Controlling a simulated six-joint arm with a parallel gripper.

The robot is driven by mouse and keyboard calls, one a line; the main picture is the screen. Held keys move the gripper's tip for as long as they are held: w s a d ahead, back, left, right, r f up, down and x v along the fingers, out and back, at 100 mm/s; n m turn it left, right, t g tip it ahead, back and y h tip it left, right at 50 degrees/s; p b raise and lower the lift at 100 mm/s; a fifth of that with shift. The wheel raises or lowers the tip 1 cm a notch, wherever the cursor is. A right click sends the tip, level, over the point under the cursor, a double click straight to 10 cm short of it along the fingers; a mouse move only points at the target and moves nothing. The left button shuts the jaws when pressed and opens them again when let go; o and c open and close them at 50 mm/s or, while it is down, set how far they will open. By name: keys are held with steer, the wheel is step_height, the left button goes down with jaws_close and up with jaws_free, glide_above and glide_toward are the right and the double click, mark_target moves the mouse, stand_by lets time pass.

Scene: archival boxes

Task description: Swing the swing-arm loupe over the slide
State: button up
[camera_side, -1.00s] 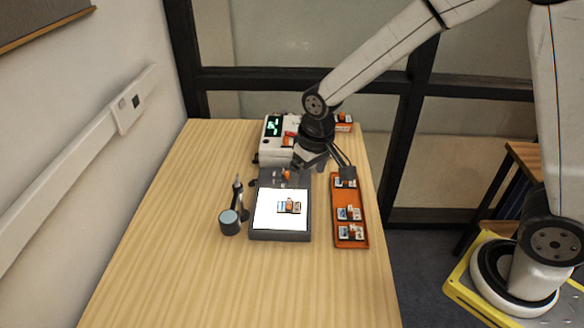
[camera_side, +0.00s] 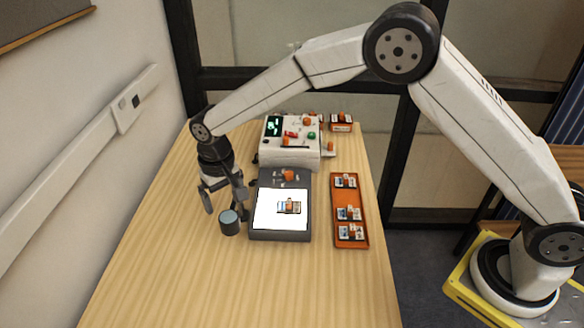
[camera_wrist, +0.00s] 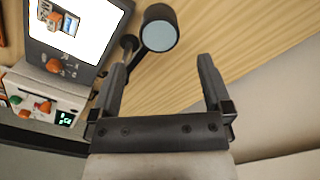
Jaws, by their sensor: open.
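The swing-arm loupe (camera_side: 229,222) has a dark round head with a pale blue lens. It hangs off the left side of the light box (camera_side: 281,236), clear of the lit panel. In the wrist view the loupe (camera_wrist: 159,32) shows its short arm running to a post beside the box. The slide (camera_side: 289,207), with an orange grip, lies on the lit panel and partly shows in the wrist view (camera_wrist: 52,14). My gripper (camera_side: 222,204) is open and empty, near the loupe's post. In the wrist view my gripper (camera_wrist: 160,75) has the loupe ahead, slightly left of centre.
A white device (camera_side: 290,147) with a green display stands behind the light box. An orange tray (camera_side: 350,190) with several slides lies to its right. Another small boxed item (camera_side: 341,123) sits at the back right. The table's left and front are clear.

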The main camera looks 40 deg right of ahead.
mark_target(228, 217)
steer(key=shift+f, duration=0.15)
steer(key=shift+f, duration=3.75)
jaws_close()
